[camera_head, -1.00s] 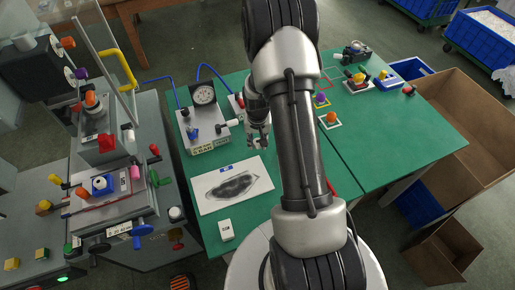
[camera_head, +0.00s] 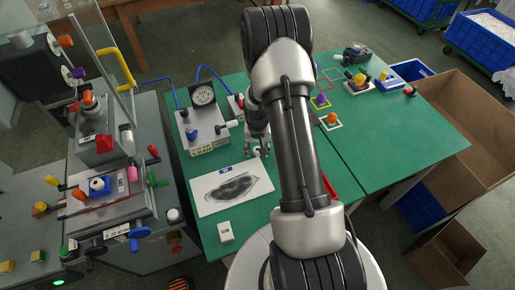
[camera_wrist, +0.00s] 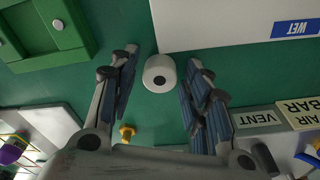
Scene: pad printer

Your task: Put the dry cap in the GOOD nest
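My gripper (camera_wrist: 158,82) is open, with one finger on each side of the cap and a gap on both sides. No label reading GOOD is legible, so I cannot tell which thing is the GOOD nest.
A gauge box (camera_head: 205,128) stands left of my gripper. The white sheet (camera_head: 208,204), marked WET in the wrist view, lies in front. An orange piece (camera_head: 332,118) and a purple piece (camera_head: 320,99) sit in marked squares. The right table part is mostly clear.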

